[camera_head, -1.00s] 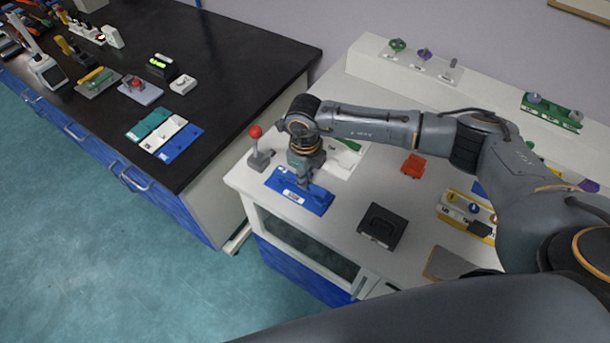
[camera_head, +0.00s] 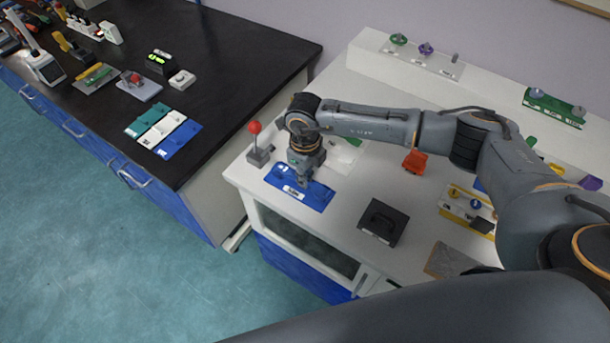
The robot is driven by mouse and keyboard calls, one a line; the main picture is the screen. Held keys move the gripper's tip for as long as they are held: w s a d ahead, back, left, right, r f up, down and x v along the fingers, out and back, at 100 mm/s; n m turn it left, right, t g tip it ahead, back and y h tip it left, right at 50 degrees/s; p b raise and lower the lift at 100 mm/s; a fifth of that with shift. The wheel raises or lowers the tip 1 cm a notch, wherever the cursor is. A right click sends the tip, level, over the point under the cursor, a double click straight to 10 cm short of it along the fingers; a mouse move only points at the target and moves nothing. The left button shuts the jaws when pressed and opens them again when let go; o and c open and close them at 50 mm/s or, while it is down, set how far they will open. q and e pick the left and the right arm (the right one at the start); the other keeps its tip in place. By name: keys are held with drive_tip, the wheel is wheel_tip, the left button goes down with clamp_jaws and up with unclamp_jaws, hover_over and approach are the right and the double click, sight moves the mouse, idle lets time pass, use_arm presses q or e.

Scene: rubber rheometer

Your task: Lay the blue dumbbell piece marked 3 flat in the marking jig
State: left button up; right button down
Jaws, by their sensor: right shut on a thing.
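My right gripper (camera_head: 303,182) points down at the blue plate (camera_head: 320,197) near the left end of the white table. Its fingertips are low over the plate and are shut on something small. The held thing looks like the blue dumbbell piece, but the fingers and the blue behind it hide its shape and its mark. The blue plate has a small white label on its front. I cannot tell for sure whether this plate is the marking jig. My left gripper is not in view.
A red-knobbed lever stand (camera_head: 258,150) is left of the plate. A white plate (camera_head: 343,158) lies behind my gripper, partly hidden. A dark box (camera_head: 383,222) and an orange block (camera_head: 415,162) stand to the right. Teal, white and blue trays (camera_head: 163,132) lie on the black bench.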

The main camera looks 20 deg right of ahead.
drive_tip(key=c, duration=1.4)
unclamp_jaws()
wheel_tip(320, 180, up, 12)
drive_tip(key=shift+f, duration=0.1)
